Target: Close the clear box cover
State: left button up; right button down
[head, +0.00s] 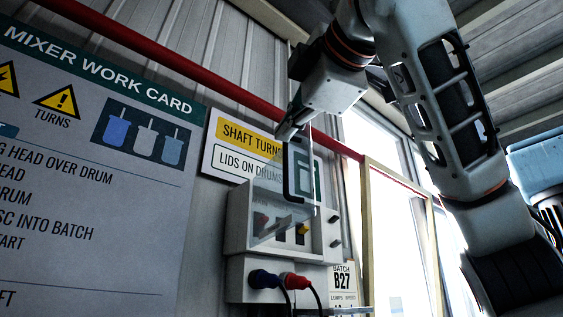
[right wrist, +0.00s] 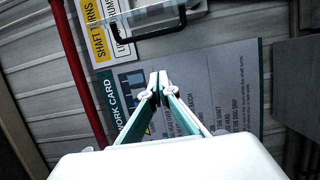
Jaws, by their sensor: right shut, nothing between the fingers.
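The clear cover (head: 268,205) is a see-through panel with a black handle (head: 288,172). It stands tilted out from the front of the white wall box (head: 238,222), so it is open. Through it I see the box's dark controls and a yellow one. My right gripper (head: 287,132) is by the top of the handle in the head view; contact is unclear there. In the right wrist view the right gripper (right wrist: 160,88) has its fingers together and empty, and the black handle (right wrist: 145,28) shows apart from them, higher in the picture. My left gripper is not in view.
A red pipe (head: 190,67) runs along the wall above. The large work card (head: 90,200) hangs at left, and a yellow-framed window (head: 395,230) is at right.

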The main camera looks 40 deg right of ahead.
aim_at(284, 161)
jog(key=w+d+p, duration=0.3)
jog(key=w+d, duration=0.3)
jog(key=w, duration=0.3)
jog(key=shift+w+p, duration=0.35)
jog(key=shift+w, duration=0.05)
jog(key=shift+f, duration=0.1)
jog(key=shift+s+d, duration=0.1)
jog(key=shift+d, duration=0.05)
